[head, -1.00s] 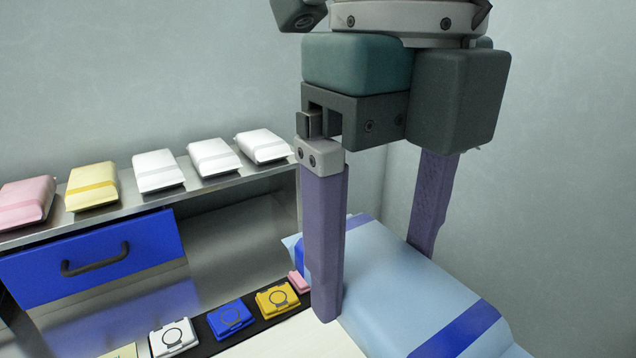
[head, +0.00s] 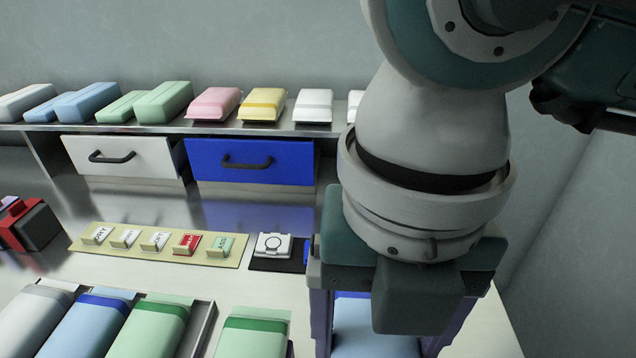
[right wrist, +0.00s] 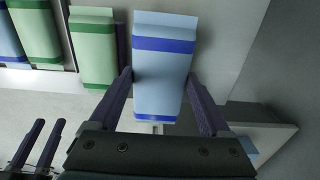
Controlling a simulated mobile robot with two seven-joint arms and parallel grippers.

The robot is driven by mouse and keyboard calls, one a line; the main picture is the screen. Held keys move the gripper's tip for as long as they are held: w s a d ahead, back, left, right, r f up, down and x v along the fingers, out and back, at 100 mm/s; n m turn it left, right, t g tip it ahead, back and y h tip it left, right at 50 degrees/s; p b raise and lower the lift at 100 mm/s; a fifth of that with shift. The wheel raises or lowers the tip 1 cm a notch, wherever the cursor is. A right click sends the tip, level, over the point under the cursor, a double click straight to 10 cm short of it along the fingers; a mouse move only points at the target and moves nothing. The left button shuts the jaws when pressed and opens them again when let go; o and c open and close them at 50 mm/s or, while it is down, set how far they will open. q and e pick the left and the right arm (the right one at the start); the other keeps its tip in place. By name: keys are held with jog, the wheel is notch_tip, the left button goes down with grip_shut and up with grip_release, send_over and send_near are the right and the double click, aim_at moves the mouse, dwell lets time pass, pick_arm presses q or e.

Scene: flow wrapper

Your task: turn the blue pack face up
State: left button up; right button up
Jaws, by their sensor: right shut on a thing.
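The light blue pack (right wrist: 160,75) with dark blue bands is between my right gripper's purple fingers (right wrist: 160,97) in the right wrist view. The fingers are shut on its two sides. In the head view my right gripper (head: 380,335) hides most of the pack, and a strip of it shows between the fingers (head: 352,325). I see no label on the visible side; which side is its face I cannot tell. In the right wrist view, two separated fingers of my left gripper (right wrist: 38,143) show at lower left, with nothing between them; the head view does not show it.
Left of the gripper are a green pack (head: 252,332) and a tray (head: 206,335) with several packs. Behind are a label board (head: 160,258), a white item (head: 272,244) on a black mat and a red-and-black object (head: 28,225). A shelf (head: 250,129) carries several packs above white and blue drawers.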

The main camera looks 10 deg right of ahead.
jog(key=shift+f+b, duration=0.65)
jog(key=shift+f, duration=0.15)
notch_tip(320, 180, down, 5)
jog(key=b, duration=0.4)
jog(key=shift+f, duration=0.15)
jog(key=o, duration=1.4)
jog(key=shift+c, duration=0.2)
notch_tip(320, 180, up, 10)
jog(key=shift+p, duration=0.3)
